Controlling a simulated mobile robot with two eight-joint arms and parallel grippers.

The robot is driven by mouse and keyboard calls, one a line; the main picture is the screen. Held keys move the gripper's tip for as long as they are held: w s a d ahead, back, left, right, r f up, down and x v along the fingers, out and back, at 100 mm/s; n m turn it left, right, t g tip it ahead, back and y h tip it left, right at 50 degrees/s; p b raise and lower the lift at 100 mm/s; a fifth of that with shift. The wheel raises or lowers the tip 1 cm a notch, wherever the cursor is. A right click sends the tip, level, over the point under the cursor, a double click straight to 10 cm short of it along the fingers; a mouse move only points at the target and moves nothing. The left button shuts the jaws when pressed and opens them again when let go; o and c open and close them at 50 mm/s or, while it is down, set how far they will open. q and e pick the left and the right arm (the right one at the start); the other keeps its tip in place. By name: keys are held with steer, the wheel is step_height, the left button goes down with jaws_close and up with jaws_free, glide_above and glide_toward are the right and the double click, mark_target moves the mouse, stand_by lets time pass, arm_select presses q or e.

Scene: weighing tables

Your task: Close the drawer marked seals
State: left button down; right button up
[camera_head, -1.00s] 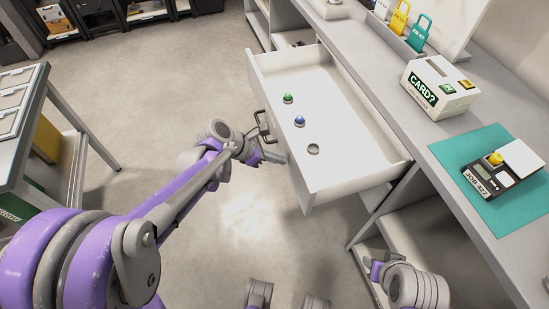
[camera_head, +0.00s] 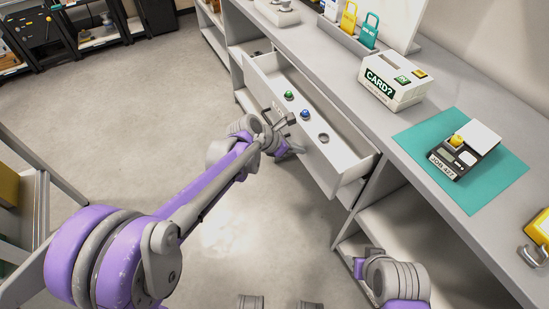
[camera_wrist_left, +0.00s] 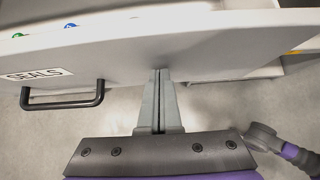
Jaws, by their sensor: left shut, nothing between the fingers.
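The white drawer (camera_head: 328,172) stands partly open from the grey counter in the head view. In the left wrist view its front (camera_wrist_left: 210,52) carries the label SEALS (camera_wrist_left: 36,75) and a black bar handle (camera_wrist_left: 65,103). A green, a blue and a grey round piece lie inside the drawer. My left gripper (camera_wrist_left: 160,76) is shut and empty, its fingertips at the outer face of the drawer front, to the right of the handle in the wrist view. My right arm's end (camera_head: 362,268) shows low in the head view; its fingers cannot be made out.
On the counter (camera_head: 400,115) are a white CARD? box (camera_head: 392,84), a teal mat (camera_head: 505,160) with a scale (camera_head: 462,158), and coloured tags (camera_head: 367,30). Open shelves lie below the counter. A side table (camera_head: 42,205) stands at left. The floor between is clear.

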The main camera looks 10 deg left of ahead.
arm_select(q)
steer(key=w+d, duration=0.2)
steer(key=d, duration=0.1)
steer(key=w+d, duration=0.2)
steer(key=d, duration=0.2)
steer(key=w+d, duration=0.3)
steer(key=shift+d, duration=0.25)
steer(key=shift+w+d+r, duration=0.1)
steer(key=shift+w+d, duration=0.05)
steer(key=shift+d, duration=0.05)
steer(key=shift+a, duration=0.1)
